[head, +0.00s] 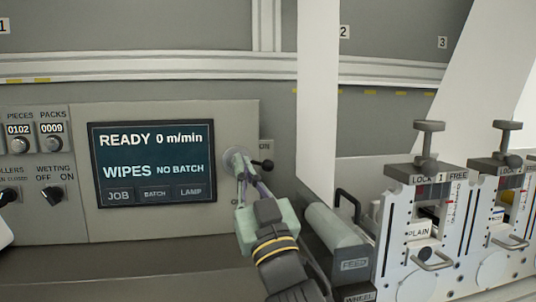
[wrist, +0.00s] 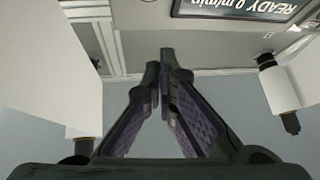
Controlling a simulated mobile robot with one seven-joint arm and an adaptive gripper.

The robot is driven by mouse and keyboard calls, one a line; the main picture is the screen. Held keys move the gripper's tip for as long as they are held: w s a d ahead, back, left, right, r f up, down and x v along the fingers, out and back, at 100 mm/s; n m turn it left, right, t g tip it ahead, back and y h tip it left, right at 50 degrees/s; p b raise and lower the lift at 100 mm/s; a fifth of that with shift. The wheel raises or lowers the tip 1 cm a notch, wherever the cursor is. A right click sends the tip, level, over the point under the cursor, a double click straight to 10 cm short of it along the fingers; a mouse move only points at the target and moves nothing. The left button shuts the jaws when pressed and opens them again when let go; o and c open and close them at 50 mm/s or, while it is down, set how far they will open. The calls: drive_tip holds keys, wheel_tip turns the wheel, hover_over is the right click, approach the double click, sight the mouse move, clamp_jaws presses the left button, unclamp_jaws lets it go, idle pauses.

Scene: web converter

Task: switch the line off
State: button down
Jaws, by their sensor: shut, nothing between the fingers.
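A round grey switch (head: 229,162) sits on the panel just right of the display. A lever with a black knob (head: 266,164) sticks out to the right of it, a little below an ON label (head: 265,147). A lower label is mostly hidden by my gripper. My gripper (head: 238,156) is shut and empty, its fingertips in front of the switch and left of the knob; I cannot tell whether they touch it. In the wrist view my gripper's fingers (wrist: 164,75) meet at the tips. The display (head: 153,163) reads READY 0 m/min, WIPES, NO BATCH.
Left of the display are counters (head: 34,130) and a WETTING knob (head: 52,194). To the right are a white web (head: 318,100), a FEED unit (head: 340,245) with a black handle, and lock stations (head: 425,175). Rolls (wrist: 278,88) flank the fingers in the wrist view.

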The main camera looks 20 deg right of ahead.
drive_tip(key=d+f+m+h, duration=0.1)
drive_tip(key=d+m+h, duration=0.1)
drive_tip(key=d, duration=0.5)
drive_tip(key=shift+s+g+h, duration=0.15)
drive_tip(key=shift+g+h, duration=0.15)
drive_tip(key=shift+h, duration=0.6)
drive_tip(key=p+x, duration=0.5)
drive_tip(key=x, duration=0.5)
drive_tip(key=shift+w+d+f+p, duration=0.15)
drive_tip(key=shift+f+p, duration=0.1)
drive_tip(key=shift+f, duration=0.75)
drive_tip(key=shift+w+d+f+p, duration=0.15)
drive_tip(key=shift+f+p, duration=0.1)
drive_tip(key=shift+f, duration=0.7)
drive_tip(key=shift+d+f, duration=0.1)
drive_tip(key=shift+d, duration=0.1)
drive_tip(key=shift+b, duration=0.35)
